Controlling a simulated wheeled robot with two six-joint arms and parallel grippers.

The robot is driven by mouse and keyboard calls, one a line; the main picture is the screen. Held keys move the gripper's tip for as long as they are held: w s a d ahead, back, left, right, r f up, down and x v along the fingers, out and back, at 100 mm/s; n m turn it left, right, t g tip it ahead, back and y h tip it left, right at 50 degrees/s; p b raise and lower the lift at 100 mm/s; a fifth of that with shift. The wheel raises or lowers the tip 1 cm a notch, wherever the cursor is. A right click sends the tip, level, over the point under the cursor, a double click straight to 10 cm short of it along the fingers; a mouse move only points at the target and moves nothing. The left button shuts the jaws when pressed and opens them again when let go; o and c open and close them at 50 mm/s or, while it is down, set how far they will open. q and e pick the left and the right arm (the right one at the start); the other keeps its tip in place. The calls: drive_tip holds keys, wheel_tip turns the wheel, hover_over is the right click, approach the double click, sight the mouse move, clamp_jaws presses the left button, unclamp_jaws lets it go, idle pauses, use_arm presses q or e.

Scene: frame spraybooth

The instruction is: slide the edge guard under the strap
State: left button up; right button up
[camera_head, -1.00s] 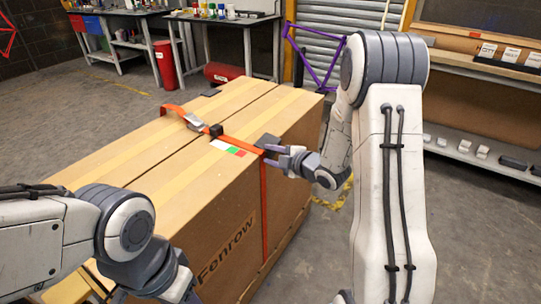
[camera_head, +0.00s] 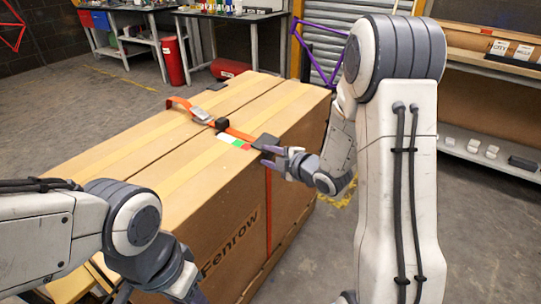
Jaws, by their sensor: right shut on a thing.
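A dark grey edge guard (camera_head: 265,141) sits at the near top edge of the big cardboard box, where the orange strap (camera_head: 241,134) bends down. The strap crosses the box top and continues down the front side (camera_head: 268,215). The guard meets the strap's line; I cannot tell whether it is under the strap.
The cardboard box (camera_head: 165,165) fills the middle. A metal buckle (camera_head: 202,116) and a small black block (camera_head: 222,124) sit along the strap.

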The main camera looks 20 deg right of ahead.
drive_tip(key=shift+s+a+f, duration=0.5)
drive_tip(key=shift+s+f, duration=0.05)
drive_tip(key=o, duration=1.1)
drive_tip(key=shift+w, duration=0.1)
drive_tip(key=shift+r, duration=0.1)
drive_tip(key=shift+d+r, duration=0.1)
drive_tip(key=shift+d, duration=0.05)
